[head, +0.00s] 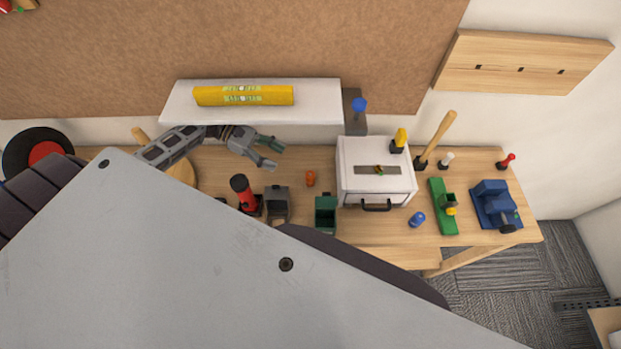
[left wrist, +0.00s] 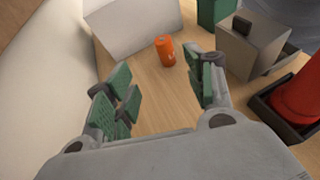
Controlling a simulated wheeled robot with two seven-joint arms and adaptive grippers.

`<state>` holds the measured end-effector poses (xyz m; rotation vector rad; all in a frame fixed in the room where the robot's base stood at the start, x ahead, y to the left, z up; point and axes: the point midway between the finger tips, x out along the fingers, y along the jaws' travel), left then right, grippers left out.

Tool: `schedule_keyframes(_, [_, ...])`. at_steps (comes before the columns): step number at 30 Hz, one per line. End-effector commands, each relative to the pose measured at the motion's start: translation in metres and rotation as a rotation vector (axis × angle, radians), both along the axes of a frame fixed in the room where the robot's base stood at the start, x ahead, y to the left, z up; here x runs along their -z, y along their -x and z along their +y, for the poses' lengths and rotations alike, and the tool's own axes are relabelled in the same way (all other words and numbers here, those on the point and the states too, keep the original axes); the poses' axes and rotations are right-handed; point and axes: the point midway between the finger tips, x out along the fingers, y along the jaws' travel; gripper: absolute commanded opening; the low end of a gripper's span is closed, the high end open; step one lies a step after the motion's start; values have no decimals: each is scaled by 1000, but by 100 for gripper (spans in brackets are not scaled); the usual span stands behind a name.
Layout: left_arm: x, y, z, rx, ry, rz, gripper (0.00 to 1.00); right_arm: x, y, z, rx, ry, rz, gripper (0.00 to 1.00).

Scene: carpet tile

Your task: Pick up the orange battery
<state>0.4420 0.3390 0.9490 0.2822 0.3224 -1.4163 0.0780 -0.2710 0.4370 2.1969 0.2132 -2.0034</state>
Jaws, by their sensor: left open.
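The orange battery (head: 310,178) stands on the wooden workbench between the grey bin and the white drawer box in the head view. In the left wrist view the orange battery (left wrist: 165,50) is upright, beyond the fingertips and between them. My left gripper (head: 268,154) is open and empty, to the left of the battery and apart from it. Its green-padded fingers (left wrist: 160,92) are spread in the left wrist view. My right gripper is not in view.
A grey bin (head: 277,203), a green bin (head: 326,213) and a red and black tool (head: 243,193) stand near the battery. A white drawer box (head: 376,170) is right of it. A white shelf (head: 320,105) with a yellow level (head: 244,95) is behind.

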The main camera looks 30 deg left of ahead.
Motion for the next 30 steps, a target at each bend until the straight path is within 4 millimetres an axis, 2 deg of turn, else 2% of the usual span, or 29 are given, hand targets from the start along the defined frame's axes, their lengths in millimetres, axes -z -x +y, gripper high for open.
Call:
schedule_keyframes(7, [5, -1, -9, 0, 1, -1, 54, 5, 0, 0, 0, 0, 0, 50])
schedule_keyframes(19, [21, -6, -44, 1, 0, -2, 54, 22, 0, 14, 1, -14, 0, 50])
schedule_keyframes(30, [32, -9, -72, 1, 0, -2, 54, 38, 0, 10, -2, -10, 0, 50])
